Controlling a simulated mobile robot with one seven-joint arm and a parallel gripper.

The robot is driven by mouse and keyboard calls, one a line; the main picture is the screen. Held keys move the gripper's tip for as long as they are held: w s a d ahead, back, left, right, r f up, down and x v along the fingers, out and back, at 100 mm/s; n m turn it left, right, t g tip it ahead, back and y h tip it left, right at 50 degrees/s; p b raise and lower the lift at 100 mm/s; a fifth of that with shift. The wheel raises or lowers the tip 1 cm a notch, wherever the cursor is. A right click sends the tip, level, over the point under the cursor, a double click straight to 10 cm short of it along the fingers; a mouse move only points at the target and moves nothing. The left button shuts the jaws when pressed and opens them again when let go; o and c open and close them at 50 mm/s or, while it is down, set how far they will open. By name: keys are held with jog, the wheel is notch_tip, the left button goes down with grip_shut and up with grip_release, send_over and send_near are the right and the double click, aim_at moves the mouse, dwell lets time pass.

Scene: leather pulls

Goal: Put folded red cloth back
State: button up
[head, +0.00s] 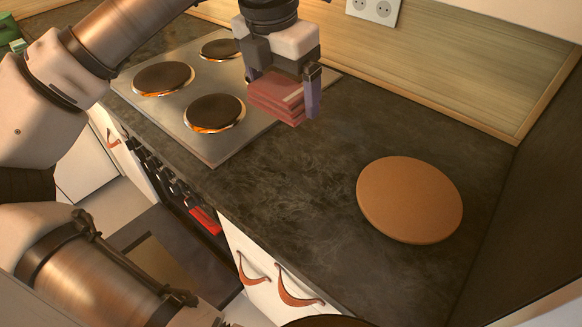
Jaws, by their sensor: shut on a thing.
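The folded red cloth (275,99) is a small layered block with pale edges showing on its side. My gripper (284,92) is shut on it and holds it above the dark counter, near the right edge of the steel hob. One finger shows on the right side of the cloth; the other is mostly hidden. The cloth looks apart from the counter, though its exact height is hard to tell.
The hob (222,150) has several round plates with orange glowing rims. A round brown board (409,200) lies on the counter (300,190) at right. Drawers with leather pulls (297,291) are below the front edge. A wooden backsplash (450,70) with a socket (374,9) stands behind.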

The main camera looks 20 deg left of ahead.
aim_at(286, 184)
notch_tip(286, 184, down, 19)
jog(key=p, duration=0.3)
jog(key=shift+s+r, duration=0.1)
jog(key=shift+r, duration=0.05)
jog(key=shift+f, duration=0.35)
jog(key=shift+f+b, duration=0.2)
jog(key=shift+b, duration=0.15)
jog(key=o, duration=0.6)
jog(key=shift+r, duration=0.1)
jog(key=shift+r, duration=0.15)
jog(key=shift+r+p, duration=0.2)
jog(key=shift+p, duration=0.1)
jog(key=r, duration=0.3)
jog(key=s+r+b, duration=0.1)
jog(key=r, duration=0.3)
jog(key=r+b, duration=0.1)
jog(key=r, duration=0.3)
jog(key=shift+s+a+r, duration=0.25)
jog(key=shift+s+a, duration=0.1)
